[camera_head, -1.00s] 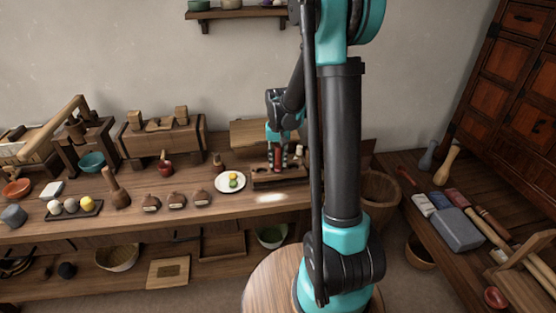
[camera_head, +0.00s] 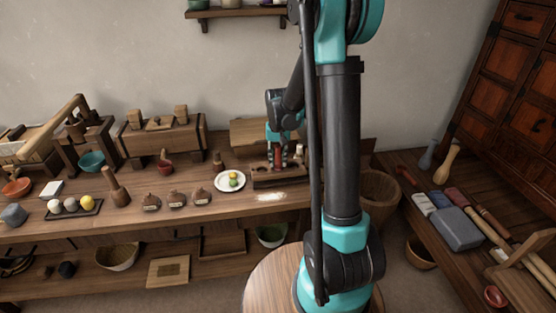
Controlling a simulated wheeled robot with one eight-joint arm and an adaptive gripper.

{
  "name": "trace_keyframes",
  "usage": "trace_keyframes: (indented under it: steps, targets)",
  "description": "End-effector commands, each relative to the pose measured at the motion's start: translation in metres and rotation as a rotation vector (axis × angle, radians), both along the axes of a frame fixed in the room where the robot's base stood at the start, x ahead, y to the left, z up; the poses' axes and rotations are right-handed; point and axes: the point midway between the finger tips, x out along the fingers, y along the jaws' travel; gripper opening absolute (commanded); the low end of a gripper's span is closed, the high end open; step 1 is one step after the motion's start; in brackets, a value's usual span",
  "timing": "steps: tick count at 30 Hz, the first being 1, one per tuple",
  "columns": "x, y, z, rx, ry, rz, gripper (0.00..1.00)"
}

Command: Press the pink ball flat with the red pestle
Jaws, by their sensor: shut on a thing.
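My gripper (camera_head: 278,148) is at the back right of the long table, over the dark wooden block (camera_head: 265,180). It is shut on a slim dark red thing (camera_head: 277,158), which looks like the red pestle, upright, with its lower end at the block. Whether that end touches the block or sits in it is too small to tell. I cannot make out a pink ball. A white plate (camera_head: 221,184) just left of the block holds a yellow and a green ball.
A dark tray (camera_head: 88,212) with several balls, a brown pestle (camera_head: 114,188) and several brown pouches (camera_head: 175,198) stand to the left. A pale patch (camera_head: 270,197) lies before the block. The right bench (camera_head: 440,260) holds rolls and a grey block.

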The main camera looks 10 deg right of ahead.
Motion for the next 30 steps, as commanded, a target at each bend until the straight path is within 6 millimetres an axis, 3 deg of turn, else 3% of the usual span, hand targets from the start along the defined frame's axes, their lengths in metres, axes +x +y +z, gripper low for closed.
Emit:
trace_keyframes:
  steps: [30]
  targets:
    - [-0.0001, 0.0000, -0.0066, 0.000, 0.000, 0.000, 0.00]
